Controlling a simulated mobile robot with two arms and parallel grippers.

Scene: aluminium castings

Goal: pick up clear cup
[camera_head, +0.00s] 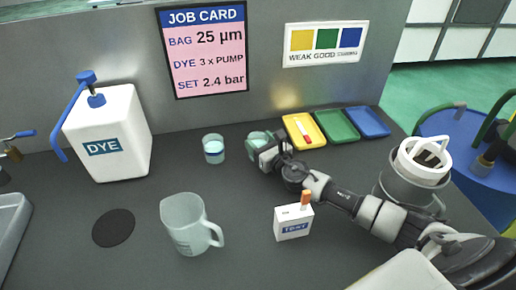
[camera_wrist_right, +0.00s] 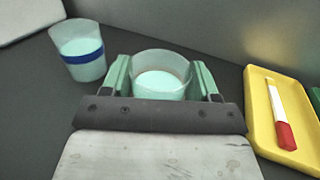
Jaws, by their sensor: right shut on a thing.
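A clear cup (camera_wrist_right: 161,76) with pale contents is between the two green fingers of my right gripper (camera_wrist_right: 160,80) in the right wrist view. The fingers are shut on its sides. In the head view the cup (camera_head: 258,143) is partly hidden by my right gripper (camera_head: 262,147), near the back of the dark bench. I cannot tell whether its base touches the bench. A second cup with a blue band (camera_head: 214,149) stands to its left, apart from the gripper; it also shows in the right wrist view (camera_wrist_right: 78,52). My left gripper is not in view.
Yellow (camera_head: 303,130), green (camera_head: 337,126) and blue (camera_head: 368,122) trays lie right of the gripper; the yellow one holds a red-and-white stick. A clear jug (camera_head: 185,225), a white test box (camera_head: 293,222) and a dye container (camera_head: 107,134) stand on the bench.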

